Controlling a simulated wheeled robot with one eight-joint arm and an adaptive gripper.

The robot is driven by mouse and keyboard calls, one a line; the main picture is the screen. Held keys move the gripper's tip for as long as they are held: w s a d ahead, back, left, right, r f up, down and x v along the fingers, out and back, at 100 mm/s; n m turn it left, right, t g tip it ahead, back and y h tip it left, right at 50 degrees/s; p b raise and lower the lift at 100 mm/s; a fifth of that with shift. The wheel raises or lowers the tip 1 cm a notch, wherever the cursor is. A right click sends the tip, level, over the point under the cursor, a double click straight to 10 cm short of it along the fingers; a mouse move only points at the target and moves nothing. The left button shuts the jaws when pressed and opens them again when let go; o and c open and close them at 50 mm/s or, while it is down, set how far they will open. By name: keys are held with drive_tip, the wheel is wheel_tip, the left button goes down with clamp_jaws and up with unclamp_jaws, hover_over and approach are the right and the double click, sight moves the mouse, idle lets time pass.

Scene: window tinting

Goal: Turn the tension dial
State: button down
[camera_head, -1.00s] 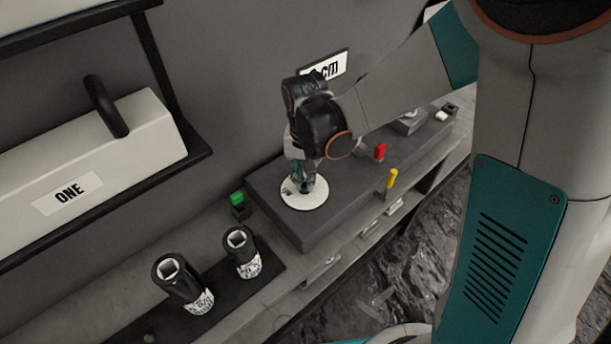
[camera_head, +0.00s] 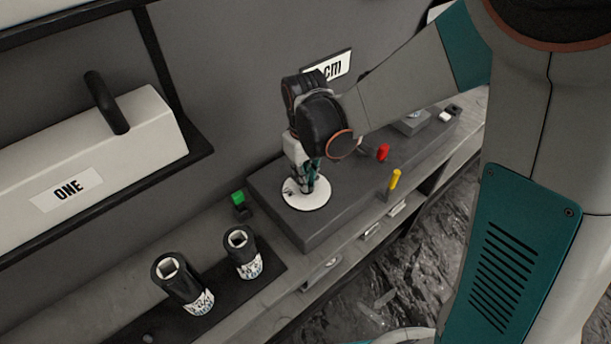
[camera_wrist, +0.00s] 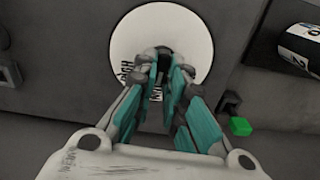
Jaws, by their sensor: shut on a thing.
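The tension dial is a round white disc (camera_head: 310,201) on top of a long dark grey box. It also shows in the wrist view (camera_wrist: 192,38), with dark lettering partly covered by my fingers. My gripper (camera_head: 308,186) points down onto the dial. In the wrist view my teal-padded fingers (camera_wrist: 163,68) are shut on a small dark knob (camera_wrist: 163,50) at the disc's middle. Most of the knob and part of the lettering are hidden between the fingers.
A green block (camera_head: 238,198) stands left of the dark grey box (camera_head: 345,210). Two black canisters (camera_head: 178,283) (camera_head: 243,253) stand on a dark mat in front. Red (camera_head: 383,152) and yellow (camera_head: 395,180) levers stand right of the dial. A shelf holds a white case (camera_head: 120,140) labelled ONE.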

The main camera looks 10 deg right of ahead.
drive_tip(key=shift+n, duration=0.3)
idle(0.4)
drive_tip(key=c, duration=1.6)
unclamp_jaws()
drive_tip(key=shift+c, duration=0.2)
drive_tip(key=shift+r, duration=3.75)
